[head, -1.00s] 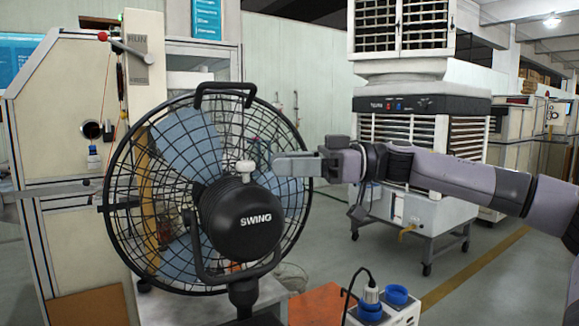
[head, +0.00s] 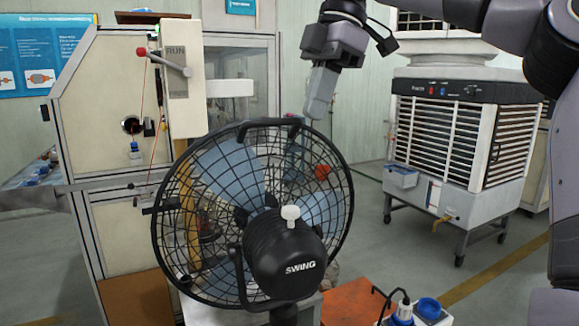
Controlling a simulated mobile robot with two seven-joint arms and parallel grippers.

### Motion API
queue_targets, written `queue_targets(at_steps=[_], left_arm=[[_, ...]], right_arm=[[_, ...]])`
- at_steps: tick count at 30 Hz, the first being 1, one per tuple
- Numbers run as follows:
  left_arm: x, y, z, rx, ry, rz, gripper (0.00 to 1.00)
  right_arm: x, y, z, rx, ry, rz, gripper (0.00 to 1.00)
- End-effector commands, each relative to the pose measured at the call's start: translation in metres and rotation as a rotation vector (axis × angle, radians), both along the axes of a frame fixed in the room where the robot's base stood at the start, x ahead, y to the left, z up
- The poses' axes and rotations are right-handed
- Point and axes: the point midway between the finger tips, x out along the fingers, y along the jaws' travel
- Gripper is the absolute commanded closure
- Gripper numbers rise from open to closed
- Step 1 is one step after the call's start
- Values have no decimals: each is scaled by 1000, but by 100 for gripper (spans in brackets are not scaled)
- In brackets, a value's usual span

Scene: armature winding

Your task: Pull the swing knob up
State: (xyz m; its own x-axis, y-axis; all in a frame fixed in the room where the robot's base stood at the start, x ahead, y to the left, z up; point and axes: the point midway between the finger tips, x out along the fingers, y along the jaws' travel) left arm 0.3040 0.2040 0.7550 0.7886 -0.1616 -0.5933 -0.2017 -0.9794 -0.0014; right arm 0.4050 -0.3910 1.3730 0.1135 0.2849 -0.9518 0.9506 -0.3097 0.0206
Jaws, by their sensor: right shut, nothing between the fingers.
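The swing knob (head: 290,214) is a small white knob on top of the black motor housing (head: 285,262) marked SWING, at the back of the fan (head: 195,215). It stands up clear of the housing, and nothing touches it. My right gripper (head: 317,108) comes down from the top of the head view, fingers pointing down. It is shut and empty, above and a little right of the knob, near the fan's top handle (head: 268,124). My left gripper is not in view.
A cream machine (head: 110,130) with a RUN lever (head: 165,62) stands behind the fan on the left. A wheeled air cooler (head: 460,140) stands at the right. A socket box with blue plugs (head: 428,308) sits at the bottom right. Floor between fan and cooler is clear.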

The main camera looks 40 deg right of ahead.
Motion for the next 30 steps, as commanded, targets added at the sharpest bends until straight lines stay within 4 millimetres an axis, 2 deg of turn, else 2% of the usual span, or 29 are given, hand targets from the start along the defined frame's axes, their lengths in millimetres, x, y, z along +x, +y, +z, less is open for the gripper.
queue_targets(at_steps=[4, 8, 14, 21, 24, 30], left_arm=[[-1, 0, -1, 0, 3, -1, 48], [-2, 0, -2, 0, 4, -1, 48], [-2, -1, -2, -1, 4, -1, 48], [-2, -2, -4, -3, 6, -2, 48], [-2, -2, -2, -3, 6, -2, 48], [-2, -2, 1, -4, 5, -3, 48]], right_arm=[[1, 2, -6, -9, 11, 3, 100], [2, 7, -20, -7, 11, 4, 100], [5, 16, -51, -5, 10, 6, 100], [10, 29, -96, -4, 9, 5, 100], [11, 29, -111, -4, 9, 4, 100], [12, 29, -130, -4, 6, 1, 100]])
